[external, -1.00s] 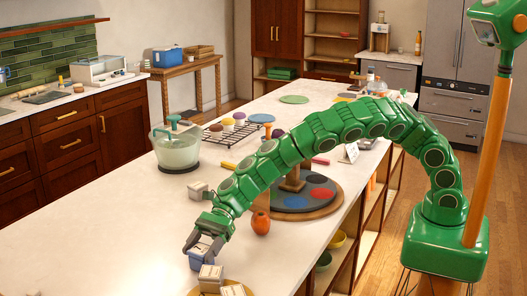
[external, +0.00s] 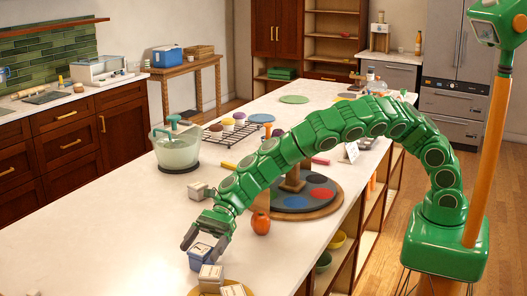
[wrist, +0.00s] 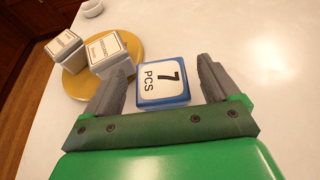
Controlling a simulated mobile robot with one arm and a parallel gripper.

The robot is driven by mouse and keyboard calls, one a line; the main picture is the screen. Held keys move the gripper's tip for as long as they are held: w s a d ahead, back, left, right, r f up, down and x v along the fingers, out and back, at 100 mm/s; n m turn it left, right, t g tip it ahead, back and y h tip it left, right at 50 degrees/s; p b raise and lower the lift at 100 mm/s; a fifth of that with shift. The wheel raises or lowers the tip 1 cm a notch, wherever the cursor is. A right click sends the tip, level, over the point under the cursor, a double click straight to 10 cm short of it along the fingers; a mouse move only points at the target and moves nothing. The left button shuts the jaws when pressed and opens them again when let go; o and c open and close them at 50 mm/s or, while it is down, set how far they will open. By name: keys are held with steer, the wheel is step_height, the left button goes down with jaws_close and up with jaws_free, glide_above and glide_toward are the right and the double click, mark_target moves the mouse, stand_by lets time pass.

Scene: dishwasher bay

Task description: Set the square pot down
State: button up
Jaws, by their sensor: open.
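The square pot is a small blue block with a white top reading "7 PCS" (wrist: 163,82). It sits on the white counter, and in the external view the pot (external: 199,257) is just below my gripper. My gripper (external: 204,248) is open and empty, pointing down. In the wrist view its two fingers (wrist: 162,76) are spread to either side of the pot with gaps between. The pot's lower sides are mostly hidden.
A round yellow plate (wrist: 136,49) beside the pot bears white labelled pots (wrist: 110,54). A grey-white block (external: 199,190) stands behind my gripper. An orange vase (external: 261,224) and a turntable (external: 325,206) are to the right. The counter to the left is clear.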

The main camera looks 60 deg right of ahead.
steer(key=v, duration=1.1)
steer(key=shift+d, duration=0.2)
stand_by(0.4)
